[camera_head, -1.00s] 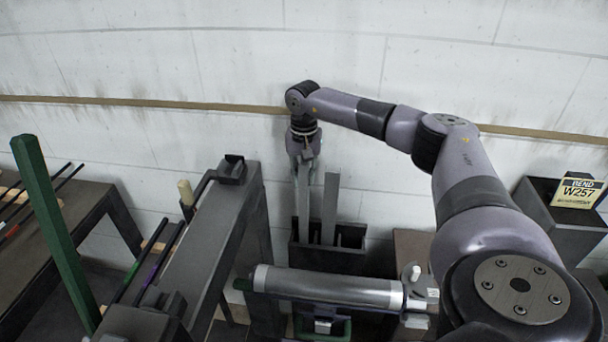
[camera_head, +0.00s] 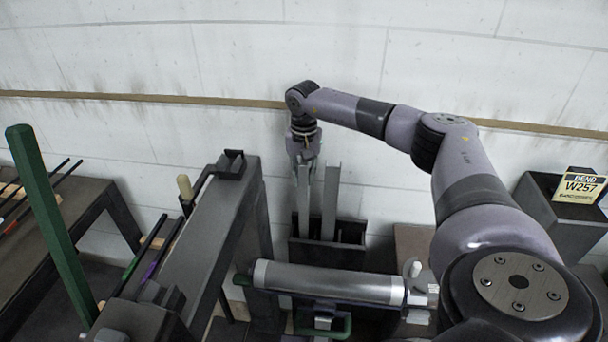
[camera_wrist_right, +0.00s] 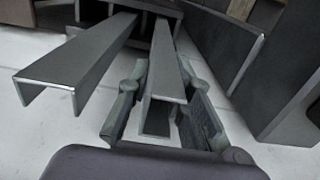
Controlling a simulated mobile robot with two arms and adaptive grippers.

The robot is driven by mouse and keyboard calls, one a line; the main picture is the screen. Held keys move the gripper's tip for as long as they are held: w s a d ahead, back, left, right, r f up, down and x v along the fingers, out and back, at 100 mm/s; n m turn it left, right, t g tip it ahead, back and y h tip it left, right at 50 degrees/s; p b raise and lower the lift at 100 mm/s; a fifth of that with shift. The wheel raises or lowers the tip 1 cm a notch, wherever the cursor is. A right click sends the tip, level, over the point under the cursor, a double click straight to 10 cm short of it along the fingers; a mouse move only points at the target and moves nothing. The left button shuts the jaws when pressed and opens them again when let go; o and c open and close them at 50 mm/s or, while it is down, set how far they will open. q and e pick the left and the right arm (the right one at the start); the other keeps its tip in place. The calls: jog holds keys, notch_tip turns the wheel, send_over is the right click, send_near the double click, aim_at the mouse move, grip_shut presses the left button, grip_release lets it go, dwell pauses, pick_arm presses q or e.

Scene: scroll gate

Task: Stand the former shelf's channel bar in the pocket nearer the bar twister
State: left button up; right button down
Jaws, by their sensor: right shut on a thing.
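My right gripper (camera_head: 304,160) is shut on the upper part of a grey channel bar (camera_head: 303,205), which hangs upright with its lower end at the dark pocketed box (camera_head: 352,257) by the wall. A second grey channel bar (camera_head: 330,200) stands upright in the box, just right of the held one. In the right wrist view, the held bar (camera_wrist_right: 167,62) lies between the fingers (camera_wrist_right: 165,112), and the other bar (camera_wrist_right: 88,60) is to its left, apart from it. Whether the held bar's foot rests on the pocket floor is hidden. My left gripper is out of view.
A grey roller (camera_head: 325,283) lies across in front of the box. A dark beam frame (camera_head: 215,235) stands left of it, with a green post (camera_head: 50,220) farther left. I cannot tell which thing is the bar twister.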

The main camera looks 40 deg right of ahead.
jog(key=c, duration=1.3)
grip_release()
jog(key=shift+c, duration=0.2)
jog(key=o, duration=0.5)
jog(key=shift+r, duration=0.1)
jog(key=shift+r+p, duration=2.6)
jog(key=shift+r, duration=0.8)
